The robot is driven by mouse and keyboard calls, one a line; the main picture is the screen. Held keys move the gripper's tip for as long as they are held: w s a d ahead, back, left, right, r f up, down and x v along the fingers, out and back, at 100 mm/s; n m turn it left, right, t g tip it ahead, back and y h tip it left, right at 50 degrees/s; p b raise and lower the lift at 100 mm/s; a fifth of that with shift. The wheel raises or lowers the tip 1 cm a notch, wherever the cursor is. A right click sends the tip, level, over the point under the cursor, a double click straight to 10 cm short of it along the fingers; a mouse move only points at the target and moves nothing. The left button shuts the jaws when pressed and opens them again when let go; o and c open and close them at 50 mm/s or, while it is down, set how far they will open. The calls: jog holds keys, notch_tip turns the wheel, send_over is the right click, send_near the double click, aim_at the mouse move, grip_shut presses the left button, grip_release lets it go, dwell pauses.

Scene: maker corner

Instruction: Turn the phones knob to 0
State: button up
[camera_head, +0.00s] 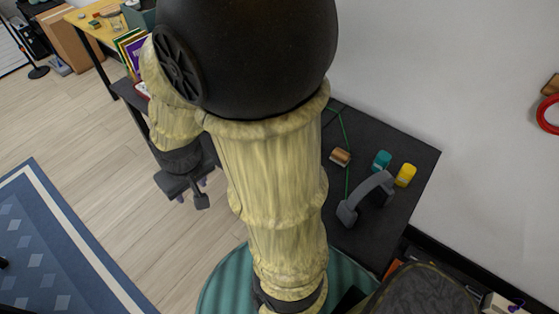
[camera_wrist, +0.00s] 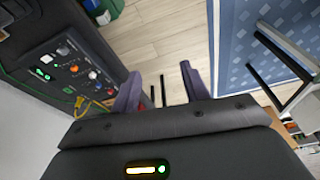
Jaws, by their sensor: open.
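In the wrist view, a dark control panel (camera_wrist: 75,68) with several small knobs and lit green marks lies on the dark table at the left. In the head view my gripper (camera_head: 186,190) hangs over the wooden floor; the panel is not visible there.
The dark table (camera_head: 420,155) at the right holds a grey handset-like object (camera_head: 368,196), a teal item (camera_head: 381,160), a yellow item (camera_head: 405,175) and a small brown block (camera_head: 340,157). A yellow cable (camera_wrist: 98,106) lies by the panel. Open floor (camera_head: 110,150) lies left of my arm.

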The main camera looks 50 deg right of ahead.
jog(key=w+d+f+m+g+y+p, duration=0.1)
jog(key=w+d+f+m+p, duration=0.1)
jog(key=d+m, duration=0.6)
jog(key=w+d+f+m+g+p, duration=0.1)
jog(key=w+d+m+p, duration=0.3)
jog(key=d, duration=0.6)
jog(key=s+d+f+m+t+y+p, duration=0.1)
jog(key=s+d+f+m, duration=0.1)
jog(key=s+d+m, duration=0.2)
jog(key=s+d+f+m+t+y+p, duration=0.1)
jog(key=s+d+m, duration=0.3)
jog(key=d+m, duration=0.6)
jog(key=d+f, duration=0.1)
jog(key=d, duration=0.3)
jog(key=shift+s+d+f+t, duration=0.2)
jog(key=shift+s+d+t, duration=0.1)
jog(key=shift+s+t, duration=0.1)
jog(key=p+x, duration=0.3)
jog(key=x, duration=1.4)
jog(key=shift+a+f+p, duration=0.15)
jog(key=shift+f+p, duration=0.05)
jog(key=shift+p, duration=0.2)
